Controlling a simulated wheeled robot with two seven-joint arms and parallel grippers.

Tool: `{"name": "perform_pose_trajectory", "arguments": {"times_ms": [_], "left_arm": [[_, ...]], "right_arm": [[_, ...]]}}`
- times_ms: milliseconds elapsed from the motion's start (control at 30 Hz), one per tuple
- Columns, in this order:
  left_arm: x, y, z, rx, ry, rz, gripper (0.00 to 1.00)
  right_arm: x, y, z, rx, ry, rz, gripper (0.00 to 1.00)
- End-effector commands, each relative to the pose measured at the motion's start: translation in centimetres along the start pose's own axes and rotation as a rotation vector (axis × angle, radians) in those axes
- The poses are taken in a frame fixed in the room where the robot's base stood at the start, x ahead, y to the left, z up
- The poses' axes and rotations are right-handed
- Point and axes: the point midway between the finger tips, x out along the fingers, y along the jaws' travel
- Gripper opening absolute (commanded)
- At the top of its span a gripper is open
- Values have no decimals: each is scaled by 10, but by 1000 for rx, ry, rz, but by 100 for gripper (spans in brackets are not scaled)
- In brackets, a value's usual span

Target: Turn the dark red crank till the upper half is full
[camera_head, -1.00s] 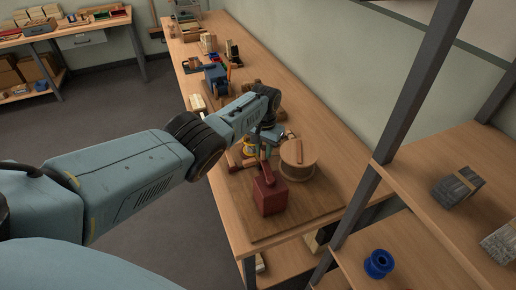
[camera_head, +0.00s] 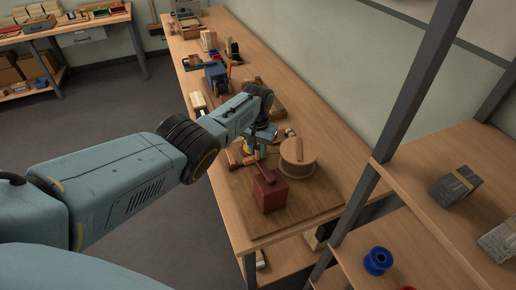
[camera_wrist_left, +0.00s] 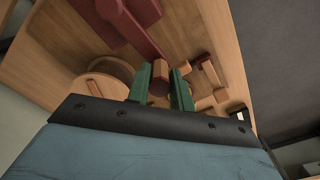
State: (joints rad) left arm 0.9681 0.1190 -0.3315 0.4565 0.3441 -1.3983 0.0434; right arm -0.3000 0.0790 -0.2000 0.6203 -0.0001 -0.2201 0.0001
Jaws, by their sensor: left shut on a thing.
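The dark red crank box (camera_head: 269,193) stands on a brown board near the front end of the bench. Its crank arm (camera_wrist_left: 141,36) also shows in the wrist view, running from the box towards my gripper. My left gripper (camera_wrist_left: 161,88) has green fingers shut on the brown crank handle (camera_wrist_left: 159,78) at the end of that arm. In the head view my left gripper (camera_head: 254,154) is small and partly hidden by my wrist. A round wooden drum (camera_head: 298,153) sits beside the box; how full its upper half is cannot be told. My right gripper is not in view.
Wooden blocks (camera_wrist_left: 211,82) lie close to the fingers. A blue machine (camera_head: 215,76) and other items stand farther along the bench. A shelf rack post (camera_head: 372,185) rises at the right, with a blue spool (camera_head: 378,261). The floor at left is clear.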

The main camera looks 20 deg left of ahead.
Motion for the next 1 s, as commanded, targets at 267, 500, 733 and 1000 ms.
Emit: {"name": "perform_pose_trajectory", "arguments": {"times_ms": [267,500,733,1000], "left_arm": [[0,-2,0,0,-1,-3,44],[-2,-1,0,0,0,-1,44],[-34,-1,0,1,3,-1,44],[-89,-2,-1,1,5,-2,44]], "right_arm": [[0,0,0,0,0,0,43],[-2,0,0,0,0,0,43],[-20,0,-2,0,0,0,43],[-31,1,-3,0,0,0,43]]}}
